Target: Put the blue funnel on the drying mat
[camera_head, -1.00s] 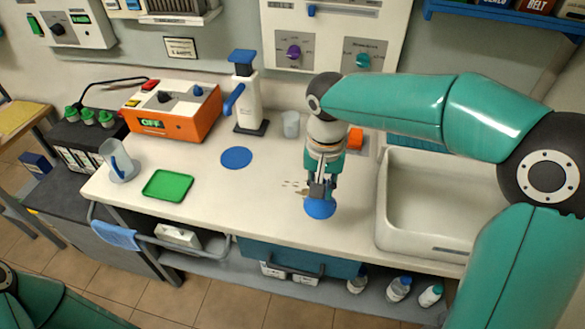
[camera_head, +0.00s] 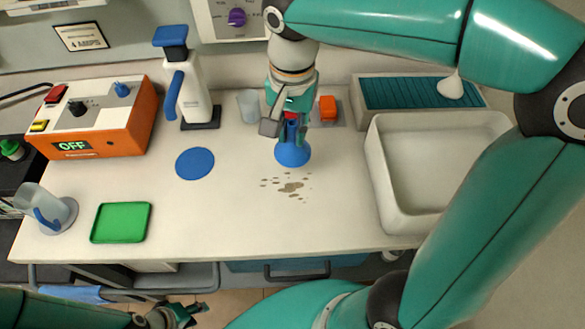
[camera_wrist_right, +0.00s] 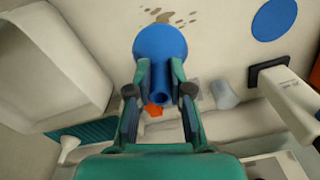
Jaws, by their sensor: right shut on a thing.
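The blue funnel (camera_head: 292,154) is held by my right gripper (camera_head: 289,132), wide end down, over the middle of the white counter. In the right wrist view the blue funnel (camera_wrist_right: 160,42) sits between the two fingers (camera_wrist_right: 160,82), which close on its narrow end. I cannot tell how high it is above the counter. The drying mat (camera_head: 405,92), a teal ribbed mat in a pale frame, lies at the back right behind the sink, with a white funnel (camera_head: 451,87) on its right part. My left gripper (camera_head: 178,315) is at the bottom left, away from the counter objects; its fingers are unclear.
The white sink (camera_head: 385,190) is right of the held funnel. An orange block (camera_head: 328,108) and a clear cup (camera_head: 249,106) stand behind it. Brown stains (camera_head: 290,187) mark the counter.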

